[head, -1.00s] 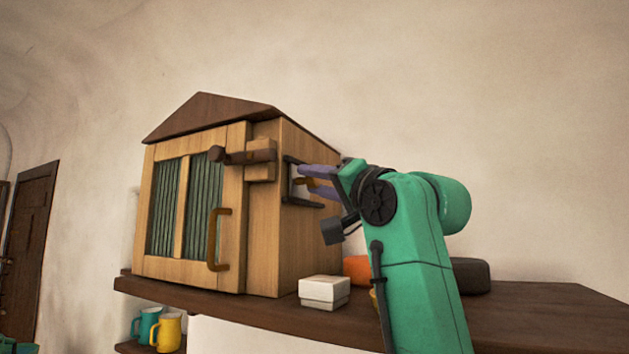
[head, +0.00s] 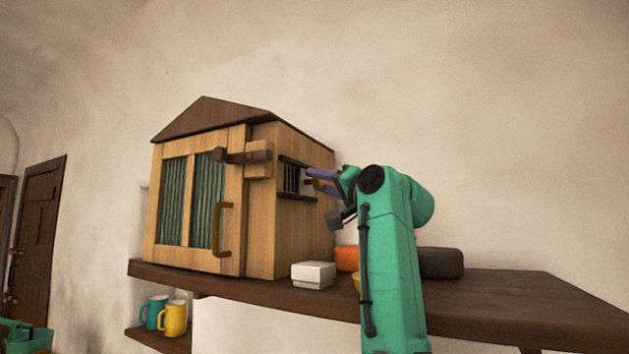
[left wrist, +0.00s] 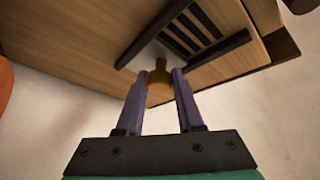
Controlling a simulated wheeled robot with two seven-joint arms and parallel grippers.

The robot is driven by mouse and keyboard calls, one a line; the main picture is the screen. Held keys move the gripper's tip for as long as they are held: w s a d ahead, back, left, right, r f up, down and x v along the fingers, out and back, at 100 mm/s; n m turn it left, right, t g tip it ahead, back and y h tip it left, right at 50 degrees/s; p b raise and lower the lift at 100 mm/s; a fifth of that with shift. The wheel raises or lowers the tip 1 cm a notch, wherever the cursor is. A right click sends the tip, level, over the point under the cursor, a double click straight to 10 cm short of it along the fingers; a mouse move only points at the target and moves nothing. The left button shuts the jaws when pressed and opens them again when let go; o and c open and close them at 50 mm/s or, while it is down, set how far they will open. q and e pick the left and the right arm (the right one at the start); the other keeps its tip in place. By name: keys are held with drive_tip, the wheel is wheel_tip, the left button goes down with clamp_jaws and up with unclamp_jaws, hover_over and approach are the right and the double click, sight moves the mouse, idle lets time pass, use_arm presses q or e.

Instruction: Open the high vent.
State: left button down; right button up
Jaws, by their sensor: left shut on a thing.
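The high vent (head: 291,180) is in the right side wall of a wooden house-shaped cabinet (head: 257,225). It has dark rails above and below, and dark barred slots (left wrist: 190,30) show between them in the left wrist view. A tan knob (left wrist: 160,82) stands at the end of the slots, by a pale plate between the rails. My left gripper (head: 310,180) has its purple fingers on either side of this knob, shut on it; it also shows in the left wrist view (left wrist: 163,74). The fingers hide part of the vent in the head view. My right gripper is not in view.
The cabinet stands on a dark shelf (head: 480,308). A white box (head: 313,275), an orange thing (head: 347,258) and a dark rounded thing (head: 440,263) are near my arm. The cabinet's front door has a handle (head: 222,230) and a wooden latch (head: 240,156). Mugs (head: 174,318) sit below.

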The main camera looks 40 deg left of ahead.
use_arm(q)
drive_tip(key=c, duration=1)
unclamp_jaws()
drive_tip(key=shift+d+r, duration=0.1)
drive_tip(key=shift+r, duration=0.15)
drive_tip(key=shift+o, duration=0.8)
drive_tip(key=shift+w+f, duration=0.3)
drive_tip(key=shift+w, duration=0.05)
drive_tip(key=shift+s+d+f+b, duration=0.1)
drive_tip(key=shift+d+f+b, duration=0.15)
drive_tip(key=shift+b, duration=0.1)
drive_tip(key=b+v, duration=0.4)
drive_tip(key=v, duration=0.9)
drive_tip(key=shift+d, duration=0.4)
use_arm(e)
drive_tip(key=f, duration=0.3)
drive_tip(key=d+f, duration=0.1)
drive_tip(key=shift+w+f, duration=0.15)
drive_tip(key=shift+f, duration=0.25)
use_arm(q)
drive_tip(key=shift+s+a+r, duration=0.1)
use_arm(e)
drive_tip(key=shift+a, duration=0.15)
